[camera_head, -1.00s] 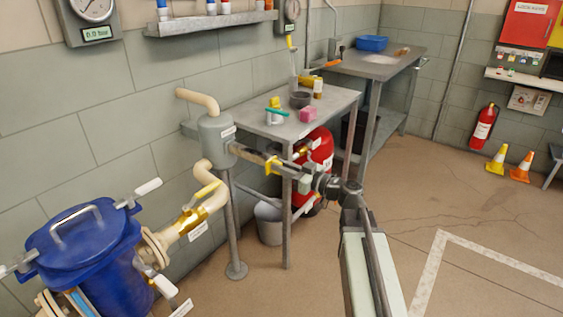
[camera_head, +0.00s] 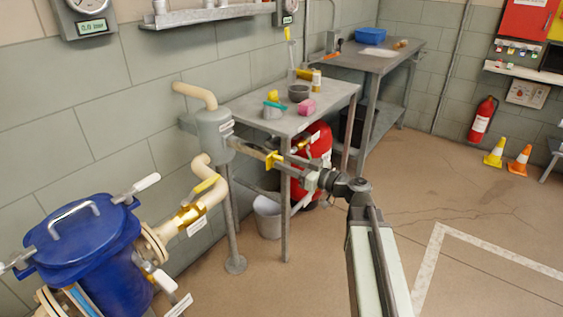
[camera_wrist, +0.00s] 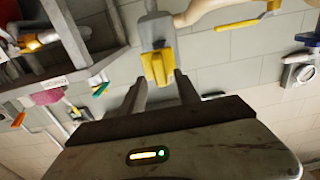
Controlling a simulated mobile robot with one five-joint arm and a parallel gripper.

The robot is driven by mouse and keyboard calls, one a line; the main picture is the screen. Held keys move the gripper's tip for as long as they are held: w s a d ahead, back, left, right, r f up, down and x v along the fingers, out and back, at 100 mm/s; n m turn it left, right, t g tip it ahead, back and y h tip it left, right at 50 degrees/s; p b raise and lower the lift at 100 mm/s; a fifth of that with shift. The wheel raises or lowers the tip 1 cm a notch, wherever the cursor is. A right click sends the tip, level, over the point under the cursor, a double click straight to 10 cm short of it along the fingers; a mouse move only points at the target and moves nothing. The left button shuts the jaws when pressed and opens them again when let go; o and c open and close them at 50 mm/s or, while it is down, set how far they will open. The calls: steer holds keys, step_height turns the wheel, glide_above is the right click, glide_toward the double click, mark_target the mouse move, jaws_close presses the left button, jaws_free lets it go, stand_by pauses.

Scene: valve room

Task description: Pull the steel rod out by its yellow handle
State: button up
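The yellow handle (camera_head: 271,160) sticks out to the right of the grey upright cylinder (camera_head: 214,135), on the end of a short horizontal metal part (camera_head: 249,149). I cannot tell how much of that part is the steel rod. My gripper (camera_head: 287,164) is close to the handle, on its right. In the wrist view the handle (camera_wrist: 158,68) shows ahead of my gripper (camera_wrist: 160,80), roughly centred between its two spread fingers. The fingers look apart from the handle, and nothing is held.
A metal table (camera_head: 336,99) with small items stands close behind my gripper. A red tank (camera_head: 315,150) and a bucket (camera_head: 268,217) are under it. A blue vessel (camera_head: 85,245) and a cream pipe (camera_head: 212,190) are at left.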

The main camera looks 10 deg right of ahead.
steer(key=v, duration=0.6)
steer(key=shift+a, duration=0.1)
steer(key=s+a+f+m+g+h, duration=0.1)
steer(key=s+a+f+g+h, duration=0.2)
steer(key=f, duration=0.5)
steer(key=s+a+f+m+g+h, duration=0.1)
steer(key=s+a+f+m+g, duration=0.15)
steer(key=a+f+g, duration=0.35)
steer(key=s+d+f+m+g+h, duration=0.3)
steer(key=s+d+f+m+h, duration=0.3)
steer(key=s+d+f+h, duration=0.3)
step_height(320, 180, up, 29)
steer(key=d+p, duration=0.1)
steer(key=p, duration=2.8)
steer(key=shift+w+p, duration=0.3)
